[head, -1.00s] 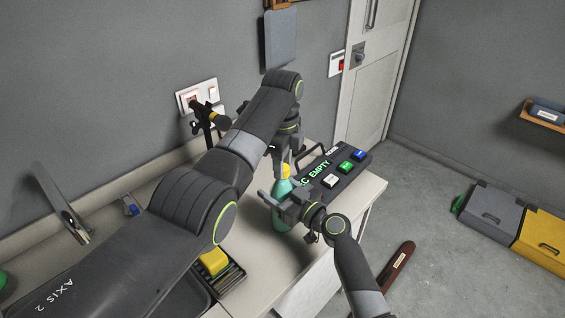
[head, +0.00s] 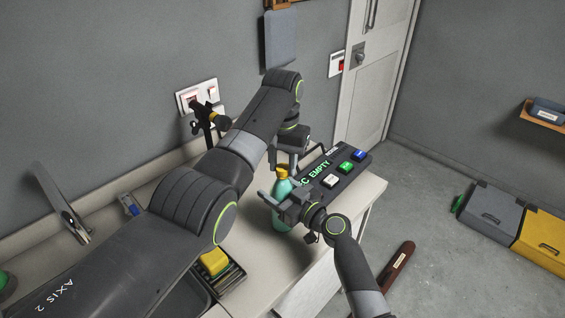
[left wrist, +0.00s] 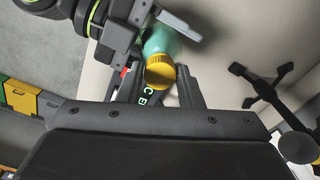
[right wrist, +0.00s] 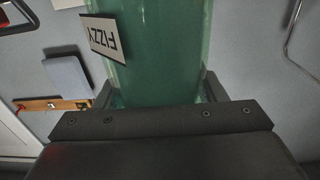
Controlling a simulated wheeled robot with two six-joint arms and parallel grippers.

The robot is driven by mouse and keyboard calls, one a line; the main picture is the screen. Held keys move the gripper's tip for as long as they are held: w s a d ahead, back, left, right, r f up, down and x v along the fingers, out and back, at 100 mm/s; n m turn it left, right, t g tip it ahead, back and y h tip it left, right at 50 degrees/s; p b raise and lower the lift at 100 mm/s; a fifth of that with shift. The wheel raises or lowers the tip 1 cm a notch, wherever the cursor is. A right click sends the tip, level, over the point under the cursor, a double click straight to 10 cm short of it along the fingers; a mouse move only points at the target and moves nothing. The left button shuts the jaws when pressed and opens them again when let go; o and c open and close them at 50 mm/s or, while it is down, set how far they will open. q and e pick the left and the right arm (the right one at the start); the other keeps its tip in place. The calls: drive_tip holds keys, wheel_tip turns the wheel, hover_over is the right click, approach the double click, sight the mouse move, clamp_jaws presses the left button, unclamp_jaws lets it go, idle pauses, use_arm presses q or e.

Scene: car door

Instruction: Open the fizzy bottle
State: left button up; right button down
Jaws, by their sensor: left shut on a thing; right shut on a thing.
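The green fizzy bottle (head: 280,219) stands upright near the counter's right end. Its FIZZY label (right wrist: 103,40) shows upside down in the right wrist view. My right gripper (head: 288,207) is shut around the bottle's body from the side; the body (right wrist: 160,50) fills the space between its fingers in the right wrist view. The yellow cap (head: 282,174) sits on the bottle's neck. My left gripper (head: 283,168) is above, pointing down, shut on the cap. In the left wrist view the cap (left wrist: 160,72) lies between the two fingertips.
A dark panel (head: 340,172) with lit "EMPTY" text and white, green and blue buttons lies just behind the bottle. A black stand (head: 207,125) is at the wall. A yellow sponge (head: 213,262) lies by the sink at the front. The counter edge is close on the right.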

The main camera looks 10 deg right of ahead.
use_arm(q)
drive_tip(key=n, duration=1.2)
drive_tip(key=shift+r+n, duration=0.1)
drive_tip(key=shift+n, duration=0.2)
drive_tip(key=n, duration=0.4)
drive_tip(key=shift+w, duration=0.1)
drive_tip(key=o, duration=1.1)
drive_tip(key=shift+c, duration=0.2)
drive_tip(key=shift+r, duration=0.1)
